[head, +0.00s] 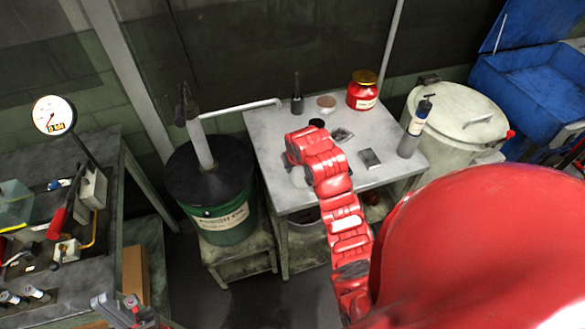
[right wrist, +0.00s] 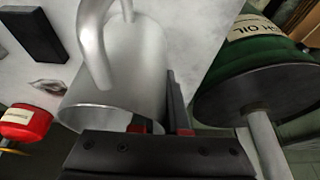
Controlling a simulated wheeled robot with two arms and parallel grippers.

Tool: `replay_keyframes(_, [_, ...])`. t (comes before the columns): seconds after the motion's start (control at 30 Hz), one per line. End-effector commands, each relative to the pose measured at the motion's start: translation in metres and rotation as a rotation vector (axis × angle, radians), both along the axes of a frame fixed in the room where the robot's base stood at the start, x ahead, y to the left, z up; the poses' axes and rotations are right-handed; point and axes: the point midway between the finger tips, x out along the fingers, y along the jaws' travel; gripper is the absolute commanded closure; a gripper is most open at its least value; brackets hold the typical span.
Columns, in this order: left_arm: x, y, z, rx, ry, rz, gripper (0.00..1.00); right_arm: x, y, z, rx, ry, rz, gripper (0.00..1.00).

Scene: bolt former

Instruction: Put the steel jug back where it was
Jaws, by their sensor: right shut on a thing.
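The steel jug (right wrist: 145,62) fills the upper middle of the right wrist view, with its curved handle to the left and its wide open rim toward the camera. My right gripper (right wrist: 160,114) is shut on the jug's wall near the rim. The jug is over the grey worktable (head: 278,138); I cannot tell whether it touches the top. In the head view my red right arm hides the right gripper and most or all of the jug. My left gripper (head: 125,308) is at the bottom left edge of the head view, partly cut off, its jaw opening unclear.
On the worktable stand a red jar (head: 362,95), a grey bottle (head: 414,130), a dark small bottle (head: 297,98) and a dark block (head: 370,158). A green oil drum (head: 228,215) with a pump stands left of it. A pale drum (head: 462,125) stands right.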

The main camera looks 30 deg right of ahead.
Motion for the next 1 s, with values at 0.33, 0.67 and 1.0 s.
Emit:
replay_keyframes(0.33, [0.000,0.000,-0.001,0.000,0.000,0.000,1.00,0.000,0.000,-0.002,0.000,0.000,0.000,0.57])
replay_keyframes(0.67, [0.000,0.000,-0.003,0.000,0.000,0.000,1.00,-0.001,0.000,0.004,0.000,-0.001,0.000,0.57])
replay_keyframes(1.0, [0.000,0.000,0.028,0.000,0.000,0.000,1.00,-0.026,0.005,0.074,-0.004,0.002,-0.001,0.57])
